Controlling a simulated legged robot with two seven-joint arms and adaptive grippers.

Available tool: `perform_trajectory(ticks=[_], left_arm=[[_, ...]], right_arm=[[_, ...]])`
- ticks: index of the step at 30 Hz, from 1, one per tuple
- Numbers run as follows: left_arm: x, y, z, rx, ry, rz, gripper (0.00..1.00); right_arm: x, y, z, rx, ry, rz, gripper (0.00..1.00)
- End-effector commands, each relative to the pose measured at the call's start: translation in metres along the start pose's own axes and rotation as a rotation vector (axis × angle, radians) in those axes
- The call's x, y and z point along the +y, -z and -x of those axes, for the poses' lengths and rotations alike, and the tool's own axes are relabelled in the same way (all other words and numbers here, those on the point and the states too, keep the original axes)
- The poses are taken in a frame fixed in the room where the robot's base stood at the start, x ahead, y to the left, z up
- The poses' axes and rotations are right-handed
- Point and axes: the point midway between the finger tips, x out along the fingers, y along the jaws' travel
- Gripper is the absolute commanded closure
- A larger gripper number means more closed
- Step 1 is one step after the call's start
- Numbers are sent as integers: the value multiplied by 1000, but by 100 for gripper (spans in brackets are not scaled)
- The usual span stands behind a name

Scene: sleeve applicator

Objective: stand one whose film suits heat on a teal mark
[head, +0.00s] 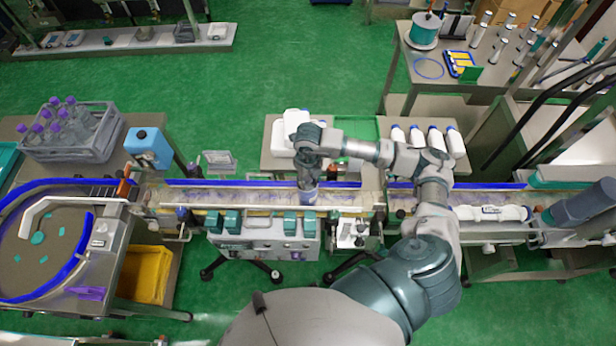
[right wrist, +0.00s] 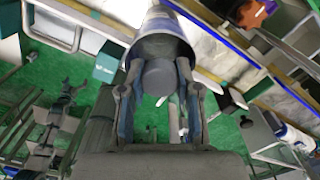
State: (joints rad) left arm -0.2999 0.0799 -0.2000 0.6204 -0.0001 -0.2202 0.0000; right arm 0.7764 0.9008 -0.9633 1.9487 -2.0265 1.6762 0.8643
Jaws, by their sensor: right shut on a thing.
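Several small teal marks (head: 37,238) lie on the round table (head: 60,262) at the far left. My left gripper is out of view.
The conveyor (head: 240,197) runs across the middle with blue rails. White bottles (head: 434,138) stand on a bench behind it, and white bottles lie (head: 490,213) on the belt at right. A crate of purple-capped bottles (head: 72,140) and a blue box (head: 148,148) stand at left.

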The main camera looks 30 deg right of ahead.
Motion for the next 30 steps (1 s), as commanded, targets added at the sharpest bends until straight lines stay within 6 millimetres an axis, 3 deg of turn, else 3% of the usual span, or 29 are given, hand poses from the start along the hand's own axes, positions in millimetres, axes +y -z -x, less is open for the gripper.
perform_trajectory(ticks=[3,4,6,7,19,30], left_arm=[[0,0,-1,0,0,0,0],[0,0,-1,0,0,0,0],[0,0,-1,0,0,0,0],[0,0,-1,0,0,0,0],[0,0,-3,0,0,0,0],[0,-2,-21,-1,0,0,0]], right_arm=[[0,0,0,-2,0,0,100],[0,0,-1,0,0,0,63],[0,0,0,0,0,0,45],[0,0,0,0,0,0,43],[0,-2,8,-5,-1,0,43],[0,-2,84,-6,-1,1,43]])
